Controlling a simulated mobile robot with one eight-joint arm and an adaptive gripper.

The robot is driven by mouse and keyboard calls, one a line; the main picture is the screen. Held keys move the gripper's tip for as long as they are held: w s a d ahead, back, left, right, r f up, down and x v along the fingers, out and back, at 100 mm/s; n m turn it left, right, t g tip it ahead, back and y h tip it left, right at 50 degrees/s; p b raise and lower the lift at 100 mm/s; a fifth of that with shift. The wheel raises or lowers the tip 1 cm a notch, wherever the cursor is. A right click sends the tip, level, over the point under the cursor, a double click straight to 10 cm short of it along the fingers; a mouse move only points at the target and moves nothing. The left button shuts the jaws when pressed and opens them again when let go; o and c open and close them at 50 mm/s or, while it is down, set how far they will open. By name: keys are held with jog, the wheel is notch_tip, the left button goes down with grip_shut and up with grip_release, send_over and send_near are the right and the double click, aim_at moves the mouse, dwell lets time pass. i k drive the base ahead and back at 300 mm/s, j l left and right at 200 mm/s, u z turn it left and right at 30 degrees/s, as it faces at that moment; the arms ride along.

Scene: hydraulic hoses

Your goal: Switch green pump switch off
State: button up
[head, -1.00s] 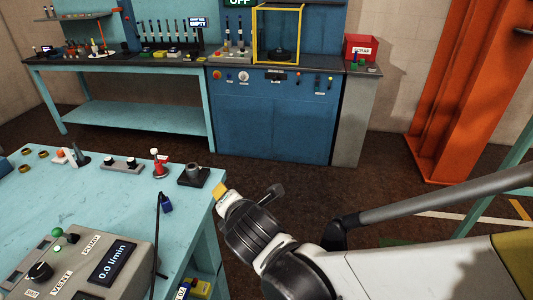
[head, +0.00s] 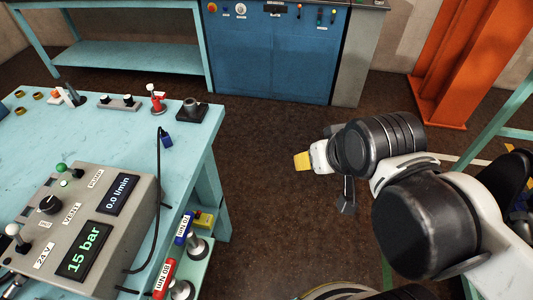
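The green-knobbed pump switch (head: 61,168) stands on top of the grey control box (head: 134,232), beside the PUMP label, in the head view. Its lever leans toward the upper left, and a small green round part sits just below it. The box's displays read 15 bar (head: 84,250) and 0.0 l/min (head: 118,194). My gripper (head: 304,161), with a yellow tip, is over the floor in the picture, right of the table and well apart from the switch. Its finger opening is too small and edge-on to judge.
On the box are a black VENT knob (head: 49,204) and a white-knobbed 24 V switch (head: 16,235). A black cable (head: 160,200) hangs at its right. Red and blue hose parts sit on a side shelf (head: 196,262). The blue cabinet (head: 270,60) stands behind open floor.

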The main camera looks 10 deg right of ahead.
aim_at(61, 168)
jog(key=k+u, duration=0.1)
jog(key=u, duration=1.65)
